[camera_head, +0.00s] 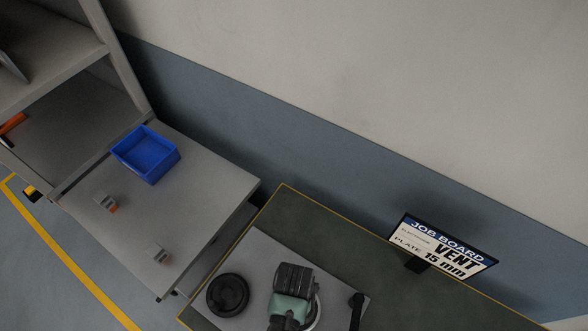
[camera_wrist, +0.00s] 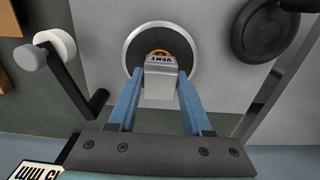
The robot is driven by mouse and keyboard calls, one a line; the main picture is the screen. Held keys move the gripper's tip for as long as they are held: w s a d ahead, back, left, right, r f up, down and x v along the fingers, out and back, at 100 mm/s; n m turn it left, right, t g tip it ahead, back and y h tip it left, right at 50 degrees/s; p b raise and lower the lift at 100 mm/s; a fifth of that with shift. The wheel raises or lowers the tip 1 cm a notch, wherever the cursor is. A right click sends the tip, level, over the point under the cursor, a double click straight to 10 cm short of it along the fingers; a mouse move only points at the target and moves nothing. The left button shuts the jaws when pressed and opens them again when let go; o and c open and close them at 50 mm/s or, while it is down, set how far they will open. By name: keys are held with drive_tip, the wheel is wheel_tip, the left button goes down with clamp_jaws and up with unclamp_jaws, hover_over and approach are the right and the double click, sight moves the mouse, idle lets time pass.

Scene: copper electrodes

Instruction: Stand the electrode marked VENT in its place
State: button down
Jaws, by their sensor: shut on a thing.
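The electrode marked VENT (camera_wrist: 162,72) shows in the wrist view as a grey block with a copper-coloured part at its far end. My gripper (camera_wrist: 158,98) is shut on it, one blue finger on each side. Beyond the electrode is a round dark disc with a pale rim (camera_wrist: 130,52) on a grey plate. The electrode overlaps the disc in the picture. I cannot tell whether they touch, and the electrode's far end is partly hidden. In the head view the job board (camera_head: 442,248) reads VENT and 15 mm.
Two small grey blocks (camera_head: 106,202) (camera_head: 161,256), at least one with orange, and a blue bin (camera_head: 147,157) sit on the left grey table (camera_head: 215,183). A black round part (camera_head: 228,295) and a dark lever (camera_head: 357,308) flank the work area. A shelf stands at far left.

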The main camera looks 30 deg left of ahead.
drive_tip(key=shift+w, duration=0.1)
drive_tip(key=shift+c, duration=1.2)
unclamp_jaws()
wheel_tip(320, 180, up, 13)
drive_tip(key=b, duration=0.2)
